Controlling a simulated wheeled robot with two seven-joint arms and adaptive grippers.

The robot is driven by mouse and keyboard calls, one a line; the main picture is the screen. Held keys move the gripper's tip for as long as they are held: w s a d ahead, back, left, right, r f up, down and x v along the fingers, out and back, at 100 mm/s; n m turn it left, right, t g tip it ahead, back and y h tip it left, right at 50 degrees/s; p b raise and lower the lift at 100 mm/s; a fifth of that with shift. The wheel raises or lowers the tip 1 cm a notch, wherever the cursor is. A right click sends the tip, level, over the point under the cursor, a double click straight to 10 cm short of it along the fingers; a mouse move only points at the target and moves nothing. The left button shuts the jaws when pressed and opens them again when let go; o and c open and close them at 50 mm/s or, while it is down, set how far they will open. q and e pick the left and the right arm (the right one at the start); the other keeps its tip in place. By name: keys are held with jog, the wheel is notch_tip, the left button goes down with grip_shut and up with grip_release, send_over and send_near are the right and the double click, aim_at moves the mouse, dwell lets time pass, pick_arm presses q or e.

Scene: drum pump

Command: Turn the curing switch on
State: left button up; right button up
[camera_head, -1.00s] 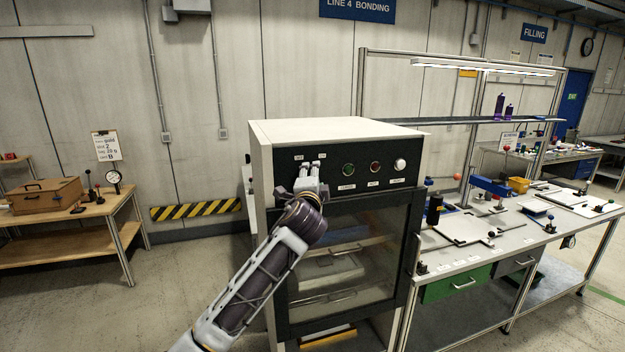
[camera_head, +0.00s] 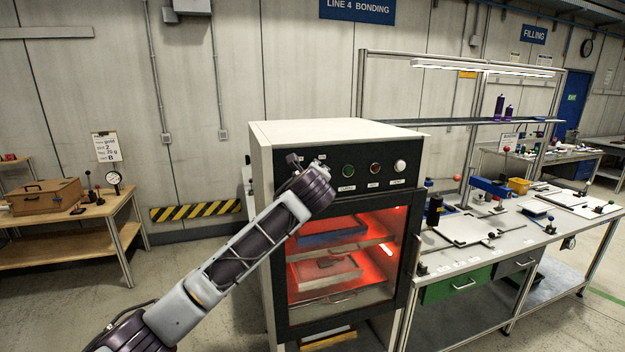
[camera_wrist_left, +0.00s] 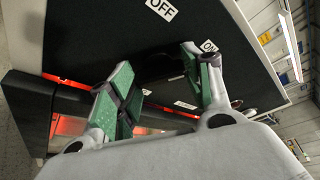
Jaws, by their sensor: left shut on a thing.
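The curing oven (camera_head: 345,132) stands in the middle of the head view, with a dark front panel and a glass door (camera_head: 345,260). Its inside glows red, and trays show on its shelves. My left gripper (camera_head: 307,164) is at the panel's upper left and covers the switch there. In the left wrist view, the green-padded fingers (camera_wrist_left: 155,65) stand around the dark curing switch (camera_wrist_left: 158,66), mostly in shadow, and are shut on it. The OFF label (camera_wrist_left: 161,9) and the ON label (camera_wrist_left: 209,46) lie on either side. My right gripper is not in view.
A green button (camera_head: 348,170), a red button (camera_head: 375,168) and a white round part (camera_head: 400,166) sit right of the switch. A workbench (camera_head: 465,255) with parts stands at the right, a wooden table (camera_head: 70,225) at the left. Floor between is clear.

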pick_arm(q)
jog(key=shift+m+g+y, duration=0.3)
jog(key=shift+m+y, duration=0.1)
jog(key=shift+m, duration=0.3)
jog(key=o, duration=1)
jog(key=shift+v, duration=6)
